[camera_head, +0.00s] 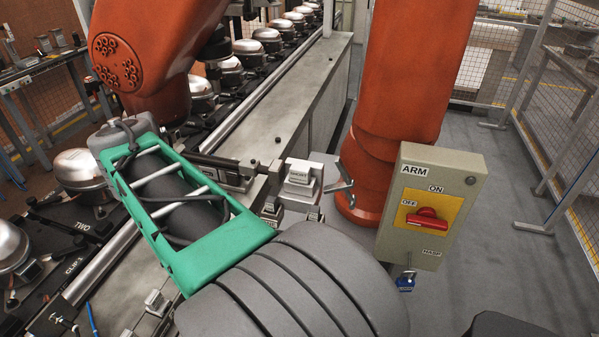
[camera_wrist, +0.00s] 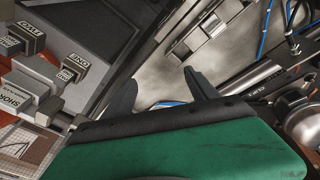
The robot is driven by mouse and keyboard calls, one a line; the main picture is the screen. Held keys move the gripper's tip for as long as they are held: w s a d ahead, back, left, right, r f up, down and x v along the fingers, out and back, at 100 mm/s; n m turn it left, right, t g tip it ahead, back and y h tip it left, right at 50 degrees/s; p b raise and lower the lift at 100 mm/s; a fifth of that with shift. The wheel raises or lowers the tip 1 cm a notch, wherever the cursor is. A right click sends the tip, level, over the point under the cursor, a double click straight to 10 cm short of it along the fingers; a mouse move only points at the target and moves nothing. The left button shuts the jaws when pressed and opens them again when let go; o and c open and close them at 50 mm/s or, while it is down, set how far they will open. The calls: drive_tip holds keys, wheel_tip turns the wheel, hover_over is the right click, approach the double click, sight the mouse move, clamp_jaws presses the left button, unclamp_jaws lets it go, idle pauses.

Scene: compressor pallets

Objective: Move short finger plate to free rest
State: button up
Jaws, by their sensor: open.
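A pale block labelled SHORT (camera_head: 300,172) stands on the ledge near the middle of the head view, with a metal bracket (camera_head: 342,180) at its right. In the wrist view the SHORT piece (camera_wrist: 30,90) lies at the left. Small labelled blocks TWO (camera_wrist: 28,36) and ONE (camera_wrist: 73,69) stand near it on a grey surface. I cannot tell which rest is free. My gripper (camera_wrist: 161,82) is open and empty, its two dark fingers apart, to the right of these blocks in the wrist view. In the head view its fingers are hidden by its green housing.
A switch box marked ARM (camera_head: 432,205) with a red knob stands at the right, beside an orange column (camera_head: 410,80). Several compressors (camera_head: 265,38) line the conveyor at the left and back. A second orange arm (camera_head: 150,45) is at upper left. Grey floor is clear at right.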

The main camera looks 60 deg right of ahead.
drive_tip(key=s+d+r+m+g+p, duration=0.1)
drive_tip(key=s+d+r+m, duration=0.25)
drive_tip(key=d, duration=0.45)
drive_tip(key=s+d+r+m+g+p, duration=0.1)
drive_tip(key=s+d+r+m, duration=0.25)
drive_tip(key=d, duration=0.55)
wheel_tip(320, 180, up, 3)
drive_tip(key=m+y, duration=0.2)
drive_tip(key=m, duration=0.2)
hover_over(300, 167)
drive_tip(key=shift+t+p, duration=0.35)
drive_tip(key=shift+t, duration=0.05)
wheel_tip(300, 167, down, 9)
drive_tip(key=b, duration=0.9)
clamp_jaws()
